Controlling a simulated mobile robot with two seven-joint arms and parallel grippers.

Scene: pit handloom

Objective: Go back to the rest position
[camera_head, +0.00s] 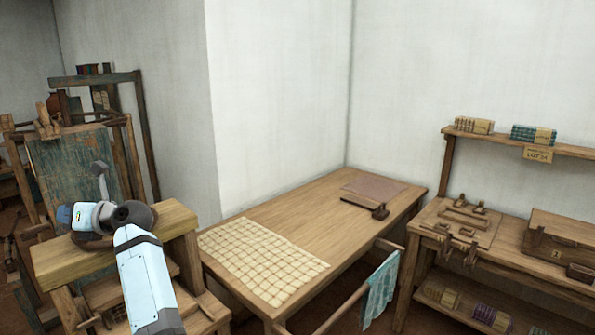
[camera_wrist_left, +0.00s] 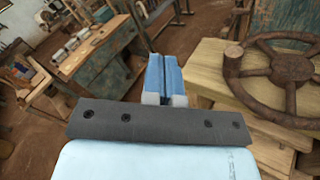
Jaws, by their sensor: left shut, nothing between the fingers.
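My left arm (camera_head: 146,277) comes up from the bottom in the head view, light blue with dark joint bands. Its wrist lies over the left end of a thick wooden beam, and I cannot make out the fingertips there. In the left wrist view my left gripper (camera_wrist_left: 162,66) shows its two blue fingers side by side, shut, with nothing between them. A brown spoked wheel (camera_wrist_left: 290,68) is on the beam to their right, apart from the fingers. My right gripper is in neither view.
The wooden beam (camera_head: 175,220) stands close under my left wrist. A chair-like rail carries a teal cloth (camera_head: 381,287). A workbench (camera_head: 507,250) with tools and a chest stands right.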

